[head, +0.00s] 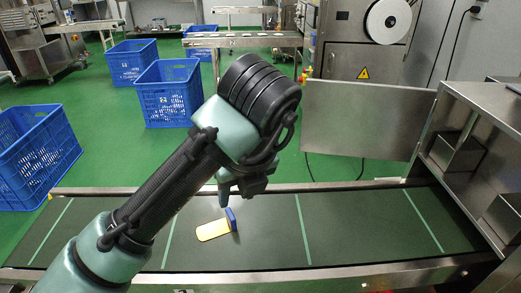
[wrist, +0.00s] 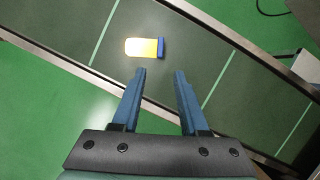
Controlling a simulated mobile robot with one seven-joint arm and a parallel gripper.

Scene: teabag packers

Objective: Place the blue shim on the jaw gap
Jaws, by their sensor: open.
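A flat yellow piece (head: 213,230) with a rounded end lies on the dark green conveyor belt (head: 265,245). A blue block (head: 231,218) stands at its right end, touching it; this is the only small blue part I see that could be the shim. In the wrist view the yellow piece (wrist: 141,48) and the blue block (wrist: 161,47) lie just beyond my fingertips. My gripper (wrist: 160,72) is open and empty, its blue fingers apart. In the head view my gripper (head: 240,190) hangs above the belt near the block. I cannot make out a separate jaw gap.
The belt has metal side rails (head: 330,277) and light green cross stripes. A steel machine shelf (head: 480,150) stands at the right end. Blue crates (head: 165,95) stand on the green floor behind. The belt right of the yellow piece is clear.

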